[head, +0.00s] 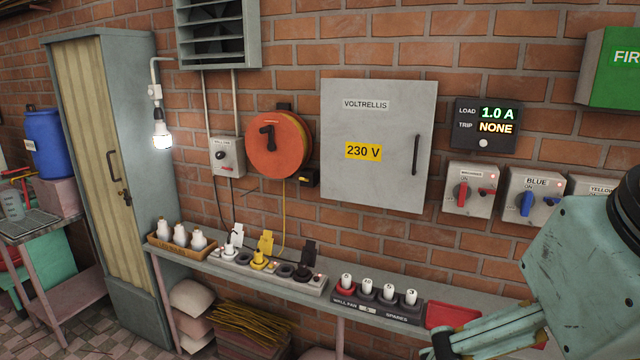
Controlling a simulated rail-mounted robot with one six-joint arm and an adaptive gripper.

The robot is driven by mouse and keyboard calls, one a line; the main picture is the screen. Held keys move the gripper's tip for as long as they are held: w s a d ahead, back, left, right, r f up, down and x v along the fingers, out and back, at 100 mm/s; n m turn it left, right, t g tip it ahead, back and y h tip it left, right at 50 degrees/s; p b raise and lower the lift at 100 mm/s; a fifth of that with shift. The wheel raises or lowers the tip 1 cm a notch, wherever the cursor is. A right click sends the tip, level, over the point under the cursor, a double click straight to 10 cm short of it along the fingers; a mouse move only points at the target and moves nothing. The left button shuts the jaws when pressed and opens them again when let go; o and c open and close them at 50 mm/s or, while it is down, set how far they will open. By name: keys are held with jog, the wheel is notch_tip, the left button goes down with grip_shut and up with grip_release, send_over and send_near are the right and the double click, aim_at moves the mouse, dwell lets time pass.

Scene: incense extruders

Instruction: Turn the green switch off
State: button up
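No green switch shows in the head view. A row of grey switch boxes is on the brick wall at the right: one with a red rotary handle (460,194), one labelled BLUE with a blue handle (526,204), and one labelled YELLOW (600,187), mostly hidden behind my arm and cut by the frame edge. My gripper (480,338) shows in part at the lower right, in front of the shelf, apart from the switch boxes. Its fingertips are cut off by the bottom edge, so its opening cannot be told.
A grey 230 V cabinet (377,180) and a load display (486,125) reading 1.0 A, trip NONE, are on the wall. A narrow shelf (338,309) below carries plugs, sockets and fuses. A lit bulb (161,136) hangs by a tall locker (136,190) at left.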

jog(key=shift+s+a, duration=0.25)
jog(key=shift+s, duration=0.35)
